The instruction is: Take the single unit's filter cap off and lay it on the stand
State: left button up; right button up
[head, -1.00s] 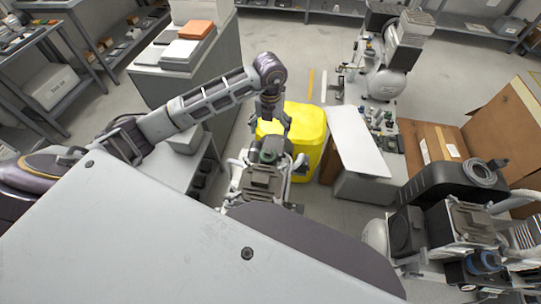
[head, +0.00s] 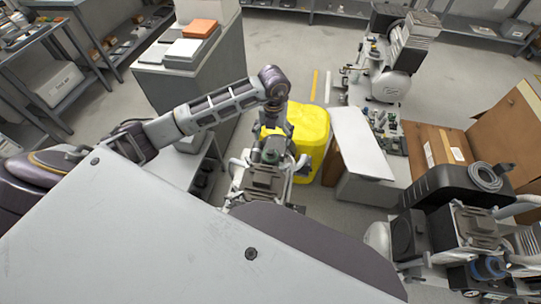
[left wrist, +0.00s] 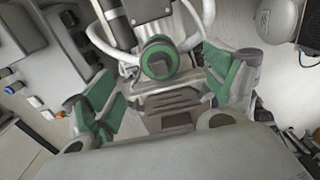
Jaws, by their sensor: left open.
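The single unit (head: 262,180) is a compressor with a ribbed grey-brown head and white tubes, standing in the middle of the head view. Its filter cap, round with a green rim and dark centre, shows in the left wrist view (left wrist: 158,60). My left gripper (head: 275,145) is above the unit, pointing down. In the left wrist view its green-padded fingers (left wrist: 165,82) are spread wide, with the cap between and slightly beyond them; I see no contact. In the head view the gripper partly hides the cap. I cannot tell which surface is the stand. My right gripper is not in view.
A yellow bin (head: 312,130) stands right behind the unit. A grey box with a slanted white panel (head: 360,140) is to its right. Another compressor (head: 465,225) stands at the lower right, beside cardboard boxes (head: 438,150). A grey cabinet (head: 185,75) is at the back left.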

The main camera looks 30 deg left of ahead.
aim_at(271, 151)
pick_arm(q)
notch_tip(271, 151, down, 4)
jog(key=shift+r, duration=0.25)
jog(key=shift+f, duration=0.7)
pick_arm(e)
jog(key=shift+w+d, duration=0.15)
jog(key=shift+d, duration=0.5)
pick_arm(q)
jog(key=shift+f, duration=0.15)
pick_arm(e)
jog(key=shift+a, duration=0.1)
pick_arm(q)
jog(key=shift+s+a+f, duration=0.1)
jog(key=shift+s+f, duration=0.1)
jog(key=shift+f, duration=0.45)
notch_tip(271, 151, down, 3)
jog(key=shift+s+a+r, duration=0.1)
jog(key=shift+r, duration=0.05)
jog(key=shift+f, duration=0.45)
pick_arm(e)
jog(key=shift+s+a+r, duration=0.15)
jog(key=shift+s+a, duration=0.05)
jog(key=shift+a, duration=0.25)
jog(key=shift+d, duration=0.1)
